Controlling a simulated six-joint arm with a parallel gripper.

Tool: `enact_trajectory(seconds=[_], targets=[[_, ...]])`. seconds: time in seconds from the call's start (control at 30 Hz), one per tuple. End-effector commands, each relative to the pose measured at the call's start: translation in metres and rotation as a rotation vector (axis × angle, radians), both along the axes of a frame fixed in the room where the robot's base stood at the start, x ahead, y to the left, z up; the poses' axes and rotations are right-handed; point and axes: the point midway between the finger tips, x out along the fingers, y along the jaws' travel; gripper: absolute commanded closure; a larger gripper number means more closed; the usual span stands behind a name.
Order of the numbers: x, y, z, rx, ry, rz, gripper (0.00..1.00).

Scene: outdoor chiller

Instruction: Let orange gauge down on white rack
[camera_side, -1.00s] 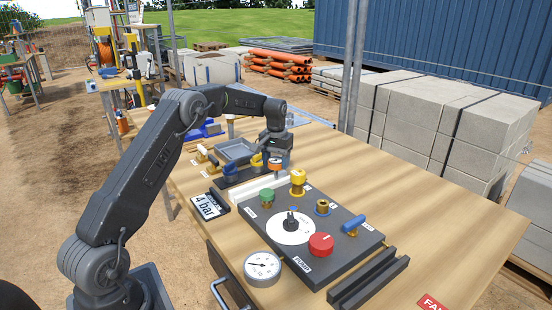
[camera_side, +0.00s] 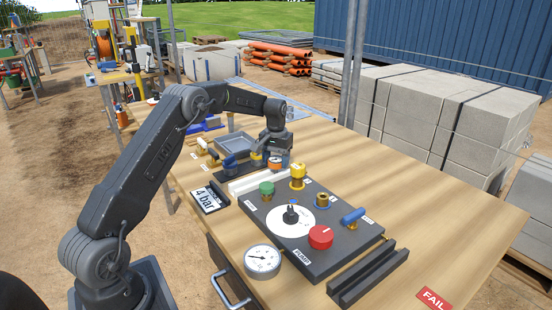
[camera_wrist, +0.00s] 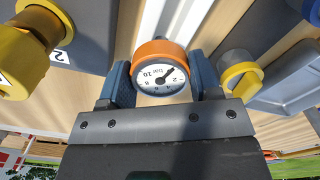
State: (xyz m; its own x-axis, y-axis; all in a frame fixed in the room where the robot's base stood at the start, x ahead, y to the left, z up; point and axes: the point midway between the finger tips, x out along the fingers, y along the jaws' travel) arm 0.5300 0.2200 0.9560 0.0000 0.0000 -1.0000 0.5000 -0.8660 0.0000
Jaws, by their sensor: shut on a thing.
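My gripper (camera_side: 273,158) is shut on the orange gauge (camera_wrist: 160,68), with one blue-grey finger on each side of it. The gauge has an orange rim and a white dial facing the wrist camera. In the side view the orange gauge (camera_side: 274,164) shows just under the fingers, close to the far end of the white rack (camera_side: 245,184). The white rack (camera_wrist: 182,20) is a pale grooved strip beyond the gauge in the wrist view. Whether the gauge touches the rack cannot be told.
The dark panel (camera_side: 310,262) with a red knob (camera_side: 320,237), green, yellow and blue fittings lies in front of the rack. A grey tray (camera_side: 238,146) and blue and yellow valves stand behind it. A white-faced gauge (camera_side: 262,261) and a "4 bar" sign (camera_side: 207,199) are nearby.

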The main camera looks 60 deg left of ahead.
Motion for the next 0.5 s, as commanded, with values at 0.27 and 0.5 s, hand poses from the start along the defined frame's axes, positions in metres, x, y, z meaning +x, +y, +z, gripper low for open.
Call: enact_trajectory(seconds=[0.27, 0.5], targets=[[0.0, 0.0, -0.008, 0.0, 0.001, 0.0, 1.0], [0.0, 0.0, -0.011, 0.0, 0.0, 0.0, 1.0]])
